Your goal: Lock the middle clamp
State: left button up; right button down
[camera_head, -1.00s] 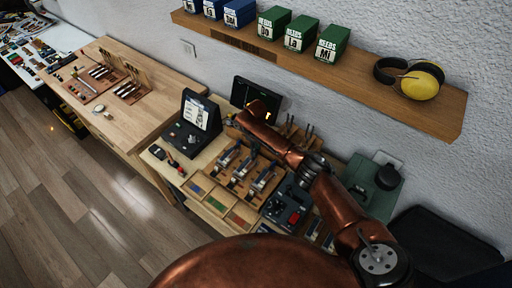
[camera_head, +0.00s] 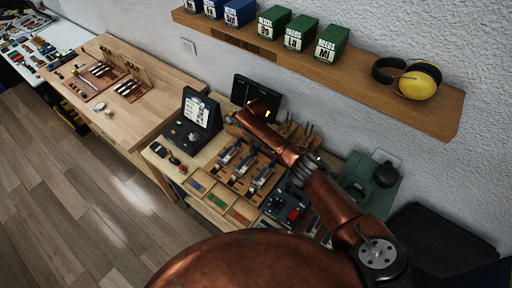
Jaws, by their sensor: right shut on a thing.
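Several metal clamps with dark handles stand in a row on a wooden fixture at the middle of the bench. The middle clamp (camera_head: 245,166) sits between a left clamp (camera_head: 229,153) and a right clamp (camera_head: 264,178). My right arm reaches in from the lower right, and its copper forearm passes over the back of the fixture. My right gripper (camera_head: 252,149) is down among the clamps, shut on what seems to be the middle clamp's handle. The forearm mostly hides its fingers. Whether the clamp is locked is too small to tell. My left gripper is out of view.
Shallow trays (camera_head: 220,200) lie in front of the clamps. A black stand with a card (camera_head: 196,116) is to the left, a dark screen (camera_head: 256,95) behind, and a black device with a red part (camera_head: 287,208) to the right. A shelf (camera_head: 340,73) runs above.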

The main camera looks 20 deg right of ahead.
jog(key=c, duration=1.6)
grip_release()
jog(key=shift+r, duration=0.15)
notch_tip(320, 180, up, 12)
jog(key=shift+w, duration=0.1)
